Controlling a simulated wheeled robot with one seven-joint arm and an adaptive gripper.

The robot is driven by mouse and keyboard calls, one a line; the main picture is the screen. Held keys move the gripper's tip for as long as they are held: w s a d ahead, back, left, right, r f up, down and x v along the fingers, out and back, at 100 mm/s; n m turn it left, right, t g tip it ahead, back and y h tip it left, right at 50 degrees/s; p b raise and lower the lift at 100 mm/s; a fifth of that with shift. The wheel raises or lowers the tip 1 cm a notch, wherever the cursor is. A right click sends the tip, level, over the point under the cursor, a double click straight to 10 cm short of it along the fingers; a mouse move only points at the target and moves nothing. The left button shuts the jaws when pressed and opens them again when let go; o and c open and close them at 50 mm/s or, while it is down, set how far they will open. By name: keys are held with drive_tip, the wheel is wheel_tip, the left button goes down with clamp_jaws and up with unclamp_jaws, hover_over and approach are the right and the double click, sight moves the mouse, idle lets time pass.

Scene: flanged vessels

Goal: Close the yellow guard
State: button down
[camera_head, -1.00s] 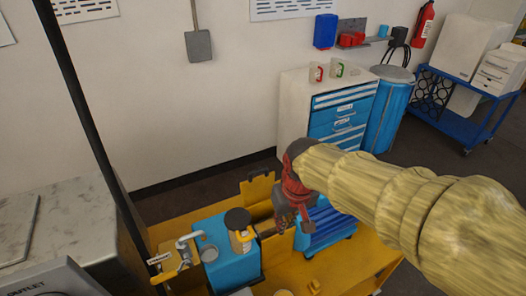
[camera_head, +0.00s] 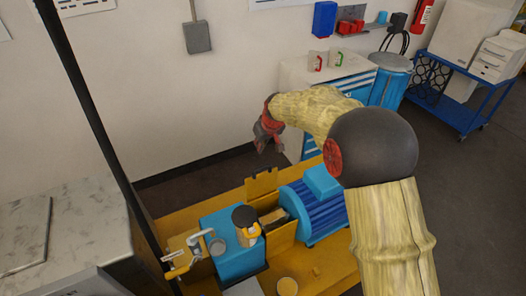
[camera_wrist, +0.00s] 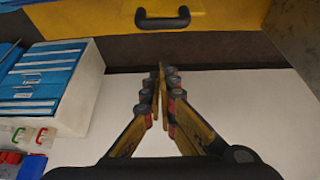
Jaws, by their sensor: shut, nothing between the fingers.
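The yellow guard (camera_head: 262,184) stands open, its panel with a dark handle raised upright behind the coupling between the blue vessel unit and the blue motor. In the wrist view, a yellow panel with a black handle (camera_wrist: 162,18), which looks like the guard, crosses the top of the picture. My gripper (camera_head: 265,138) hangs above and behind the raised panel, apart from it. In the wrist view, my gripper's fingers (camera_wrist: 161,72) come together at the tips with nothing between them, short of the handle.
A blue ribbed motor (camera_head: 315,208) stands right of the guard. A blue unit (camera_head: 228,255) with a yellow-handled valve and a dark-topped cylinder (camera_head: 245,222) stands left. A drawer cabinet (camera_head: 297,72) with mugs is behind. The wall side behind the panel looks clear.

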drive_tip(key=x, duration=0.9)
drive_tip(key=s, duration=0.1)
drive_tip(key=s+d, duration=0.1)
drive_tip(key=s+r+p, duration=0.1)
drive_tip(key=shift+s+d, duration=0.25)
drive_tip(key=shift+s, duration=0.05)
drive_tip(key=shift+s, duration=0.1)
drive_tip(key=shift+f+b, duration=0.15)
drive_tip(key=shift+b, duration=0.4)
